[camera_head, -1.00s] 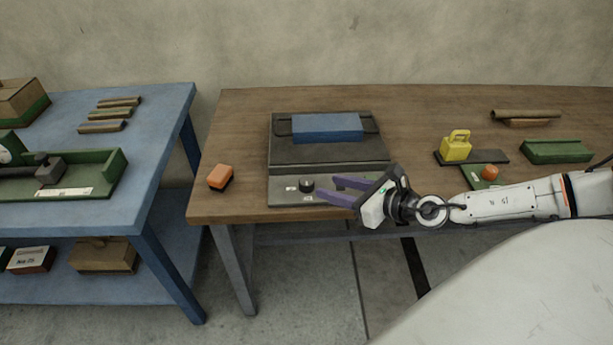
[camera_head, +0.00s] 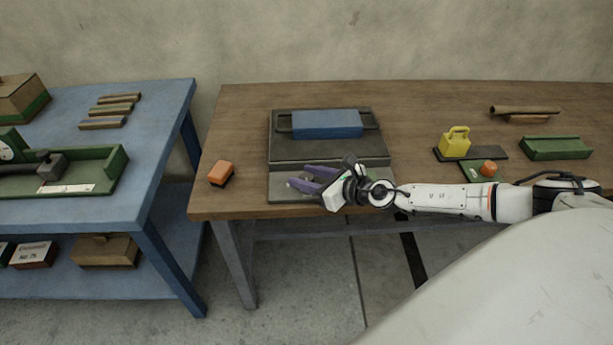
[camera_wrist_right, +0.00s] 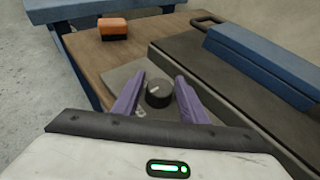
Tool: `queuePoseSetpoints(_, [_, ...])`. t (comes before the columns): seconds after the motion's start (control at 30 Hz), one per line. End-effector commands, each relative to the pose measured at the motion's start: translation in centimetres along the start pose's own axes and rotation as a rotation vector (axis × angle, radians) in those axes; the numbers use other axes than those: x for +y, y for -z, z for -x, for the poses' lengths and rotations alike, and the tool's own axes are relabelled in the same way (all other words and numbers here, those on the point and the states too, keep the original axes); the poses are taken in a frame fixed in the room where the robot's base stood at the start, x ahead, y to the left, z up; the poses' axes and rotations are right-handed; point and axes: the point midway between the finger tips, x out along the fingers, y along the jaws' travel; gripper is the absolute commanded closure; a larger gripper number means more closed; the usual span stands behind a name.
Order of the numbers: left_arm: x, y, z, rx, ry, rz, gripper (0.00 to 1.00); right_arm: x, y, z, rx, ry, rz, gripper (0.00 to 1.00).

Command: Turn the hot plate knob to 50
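The hot plate (camera_head: 284,150) is a dark grey flat unit on the wooden table, with a blue block (camera_head: 327,125) with side handles on its top. In the right wrist view its black round knob (camera_wrist_right: 158,93) has a pale pointer mark and stands on the front panel. My right gripper (camera_head: 301,179) is open over the front panel. In the wrist view its two purple fingers (camera_wrist_right: 157,97) stand on either side of the knob, with gaps visible. In the head view the knob is hidden or hard to make out among the fingers. My left gripper is not in view.
An orange block (camera_head: 221,174) lies left of the hot plate and also shows in the wrist view (camera_wrist_right: 114,29). A yellow weight (camera_head: 455,143) and a green tray (camera_head: 556,149) are to the right. A blue table (camera_head: 160,140) stands at left.

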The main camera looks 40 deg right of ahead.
Motion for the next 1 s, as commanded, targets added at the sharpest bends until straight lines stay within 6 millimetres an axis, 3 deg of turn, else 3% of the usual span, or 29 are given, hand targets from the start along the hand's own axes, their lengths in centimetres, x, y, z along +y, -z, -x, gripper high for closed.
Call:
queuePoseSetpoints(0.07, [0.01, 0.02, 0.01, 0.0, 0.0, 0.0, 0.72, -0.02, -0.01, 0.02, 0.0, 0.0, 0.0, 0.61])
queuePoseSetpoints(0.23, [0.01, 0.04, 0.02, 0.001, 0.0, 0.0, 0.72, -0.02, -0.02, 0.04, 0.0, 0.0, 0.0, 0.9])
queuePoseSetpoints(0.27, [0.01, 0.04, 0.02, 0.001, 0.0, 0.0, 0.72, -0.02, -0.02, 0.04, 0.0, 0.0, 0.0, 0.91])
queuePoseSetpoints(0.67, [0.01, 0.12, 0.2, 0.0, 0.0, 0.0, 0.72, -0.03, -0.16, 0.05, -0.002, 0.041, -0.017, 0.91])
queuePoseSetpoints(1.0, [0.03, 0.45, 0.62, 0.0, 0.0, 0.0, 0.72, 0.11, -0.19, 0.05, -0.001, 0.177, -0.075, 0.91])
